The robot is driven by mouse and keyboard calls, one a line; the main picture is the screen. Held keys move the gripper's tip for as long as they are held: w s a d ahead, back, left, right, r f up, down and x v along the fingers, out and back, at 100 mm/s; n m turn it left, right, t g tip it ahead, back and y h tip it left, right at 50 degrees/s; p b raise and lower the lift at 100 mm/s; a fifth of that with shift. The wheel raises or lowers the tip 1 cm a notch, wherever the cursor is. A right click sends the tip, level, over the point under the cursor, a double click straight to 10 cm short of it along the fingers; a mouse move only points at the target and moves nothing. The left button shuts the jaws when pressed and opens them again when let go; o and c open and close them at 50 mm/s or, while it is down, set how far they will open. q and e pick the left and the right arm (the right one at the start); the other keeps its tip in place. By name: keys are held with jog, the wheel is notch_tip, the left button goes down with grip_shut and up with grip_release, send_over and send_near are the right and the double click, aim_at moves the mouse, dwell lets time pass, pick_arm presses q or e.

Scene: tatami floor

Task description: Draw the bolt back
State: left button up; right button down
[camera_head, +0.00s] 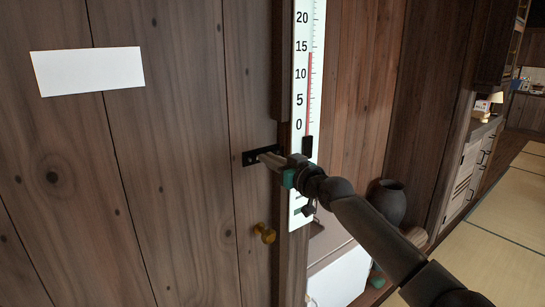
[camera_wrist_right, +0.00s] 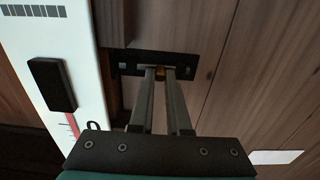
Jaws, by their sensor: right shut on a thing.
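The bolt sits on a black plate (camera_head: 249,158) at the edge of a wooden plank door (camera_head: 180,160). The same plate (camera_wrist_right: 185,69) shows across the upper middle of the right wrist view. My right gripper (camera_head: 266,154) reaches it from the right. Its two fingers (camera_wrist_right: 163,74) are shut on a small brass-coloured bolt knob (camera_wrist_right: 160,72) in front of the plate. The fingers hide most of the knob and the middle of the plate. My left gripper is not in view.
A tall white scale (camera_head: 303,75) with a red bar and a black slider (camera_head: 307,147) stands beside the door edge. A brass door knob (camera_head: 265,233) is below the bolt. A dark jar (camera_head: 387,201) stands behind my arm. Tatami floor (camera_head: 500,215) lies open at right.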

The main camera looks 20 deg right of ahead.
jog(key=shift+s+a+f, duration=0.1)
jog(key=shift+a, duration=0.25)
jog(key=c, duration=0.9)
grip_release()
jog(key=p+v, duration=0.1)
jog(key=v, duration=1.4)
jog(key=shift+s+d, duration=0.1)
jog(key=shift+s, duration=0.05)
